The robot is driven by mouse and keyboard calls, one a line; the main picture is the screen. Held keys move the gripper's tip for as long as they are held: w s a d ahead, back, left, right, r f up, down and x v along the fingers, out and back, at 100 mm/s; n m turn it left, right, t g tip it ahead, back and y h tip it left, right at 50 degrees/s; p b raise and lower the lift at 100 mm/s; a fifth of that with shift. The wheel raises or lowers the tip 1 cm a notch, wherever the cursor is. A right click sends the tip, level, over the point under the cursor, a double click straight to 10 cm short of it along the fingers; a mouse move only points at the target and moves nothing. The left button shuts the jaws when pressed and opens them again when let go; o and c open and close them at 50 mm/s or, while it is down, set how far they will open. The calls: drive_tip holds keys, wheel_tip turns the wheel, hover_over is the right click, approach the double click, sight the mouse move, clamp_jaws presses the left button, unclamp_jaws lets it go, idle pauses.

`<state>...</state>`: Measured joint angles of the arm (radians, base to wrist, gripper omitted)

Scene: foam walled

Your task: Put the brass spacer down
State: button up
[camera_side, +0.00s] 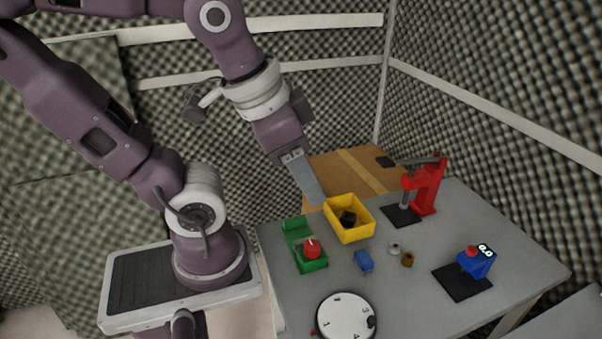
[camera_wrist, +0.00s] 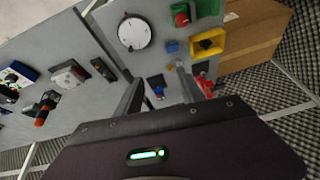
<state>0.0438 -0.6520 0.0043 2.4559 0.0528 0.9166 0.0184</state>
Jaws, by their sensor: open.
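The brass spacer (camera_side: 407,259), a small brown-gold ring, stands on the grey table (camera_side: 420,310) beside a silver ring (camera_side: 394,248). A small brass-coloured spot shows near the right fingertip in the wrist view, too small to name surely. My gripper (camera_side: 315,198) is high above the table's back edge, left of and above the yellow bin, well apart from the spacer. In the wrist view my gripper (camera_wrist: 159,74) has its two fingers spread, with nothing held between them.
A yellow bin (camera_side: 352,233) with a dark object inside stands at the back. Around it are a green fixture with a red knob (camera_side: 311,249), a blue block (camera_side: 363,261), a white dial (camera_side: 345,317), a red press (camera_side: 428,186) and a blue device (camera_side: 477,262). Bare table lies right of the spacer.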

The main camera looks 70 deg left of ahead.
drive_tip(key=shift+o, duration=0.5)
drive_tip(key=shift+s+d+r+n+t, duration=0.15)
drive_tip(key=shift+s+d+n+t, duration=0.05)
drive_tip(key=shift+s+n+t, duration=0.25)
drive_tip(key=n+g, duration=0.5)
drive_tip(key=n, duration=0.9)
hover_over(409, 256)
drive_tip(key=s, duration=0.2)
wheel_tip(409, 256, down, 19)
drive_tip(key=shift+n+g, duration=0.35)
drive_tip(key=shift+n, duration=0.4)
drive_tip(key=f, duration=0.3)
drive_tip(key=w+f, duration=0.1)
drive_tip(key=f, duration=0.3)
drive_tip(key=w+f, duration=0.1)
drive_tip(key=f, duration=0.3)
clamp_jaws()
